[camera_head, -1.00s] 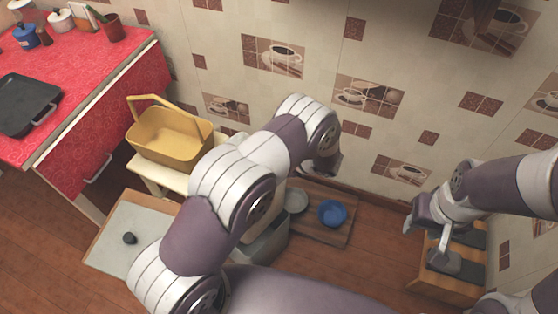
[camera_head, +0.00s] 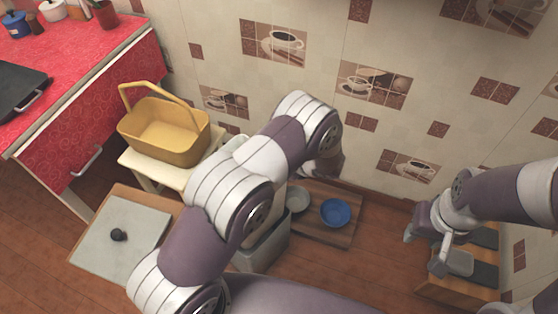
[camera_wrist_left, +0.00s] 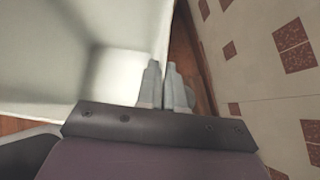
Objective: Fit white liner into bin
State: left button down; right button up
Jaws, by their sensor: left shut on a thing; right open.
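The grey bin (camera_head: 266,247) stands on the floor in the middle of the head view, partly hidden behind my left arm. The white liner (camera_wrist_left: 60,55) fills the upper left of the left wrist view, with its pale inside and a corner showing. My left gripper (camera_wrist_left: 162,78) is shut on the liner's wall at its right side. In the head view my left arm hides this gripper and most of the liner, so I cannot tell how the liner sits relative to the bin. My right gripper (camera_head: 424,251) is open and empty at the right.
A yellow basket (camera_head: 165,130) stands on a cream stool (camera_head: 150,171). A grey lid (camera_head: 145,238) with a black knob lies at the left. A blue bowl (camera_head: 335,212) sits on a wooden board (camera_head: 345,235). A wooden box (camera_head: 480,285) is below my right gripper. The tiled wall is close behind.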

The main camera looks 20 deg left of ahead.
pick_arm(q)
notch_tip(320, 180, down, 22)
jog(key=b, duration=1.6)
jog(key=shift+b, duration=0.3)
